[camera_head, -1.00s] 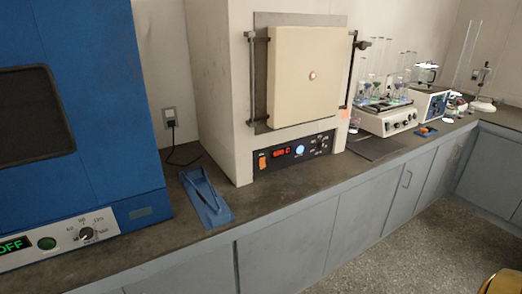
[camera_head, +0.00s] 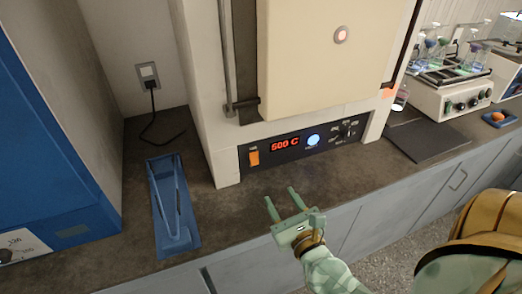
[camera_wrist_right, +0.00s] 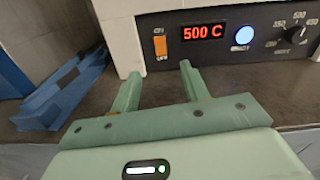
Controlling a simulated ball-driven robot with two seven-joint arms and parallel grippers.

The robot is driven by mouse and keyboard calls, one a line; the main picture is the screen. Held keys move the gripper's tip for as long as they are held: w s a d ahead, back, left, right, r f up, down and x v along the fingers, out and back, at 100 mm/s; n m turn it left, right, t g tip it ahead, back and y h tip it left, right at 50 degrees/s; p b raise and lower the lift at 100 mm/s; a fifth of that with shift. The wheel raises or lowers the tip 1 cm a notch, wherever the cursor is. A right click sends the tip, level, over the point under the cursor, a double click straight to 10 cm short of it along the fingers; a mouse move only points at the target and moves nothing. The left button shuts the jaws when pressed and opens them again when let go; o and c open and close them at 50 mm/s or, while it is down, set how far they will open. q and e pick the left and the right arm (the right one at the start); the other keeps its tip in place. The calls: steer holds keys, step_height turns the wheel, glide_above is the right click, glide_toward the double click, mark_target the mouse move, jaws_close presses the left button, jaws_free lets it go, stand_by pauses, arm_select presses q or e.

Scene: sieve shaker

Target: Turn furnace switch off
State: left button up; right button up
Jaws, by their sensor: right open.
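The furnace (camera_head: 205,110) is a large cream box with a closed door (camera_head: 310,60) on the counter. Its black control panel (camera_head: 325,137) has a red display reading 500 C (camera_head: 285,144) and a lit blue-white button (camera_head: 313,140). The orange rocker switch (camera_head: 254,158) is at the panel's left end; it also shows in the right wrist view (camera_wrist_right: 160,46), with ON above and OFF below. My right gripper (camera_head: 281,199) is open and empty, in front of and below the panel, apart from the switch. In the wrist view its fingers (camera_wrist_right: 160,88) point toward the panel. My left gripper is out of view.
A blue cabinet (camera_head: 50,140) stands further left. The counter before the panel is clear.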

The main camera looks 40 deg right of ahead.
mark_target(254, 153)
steer(key=shift+s+a+r+m, duration=0.15)
steer(key=shift+s+m, duration=0.05)
steer(key=shift+m, duration=0.5)
steer(key=p+x, duration=0.1)
steer(key=x, duration=1.4)
steer(key=shift+w, duration=0.35)
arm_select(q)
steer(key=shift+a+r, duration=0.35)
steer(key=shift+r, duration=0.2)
arm_select(e)
steer(key=shift+w, duration=0.3)
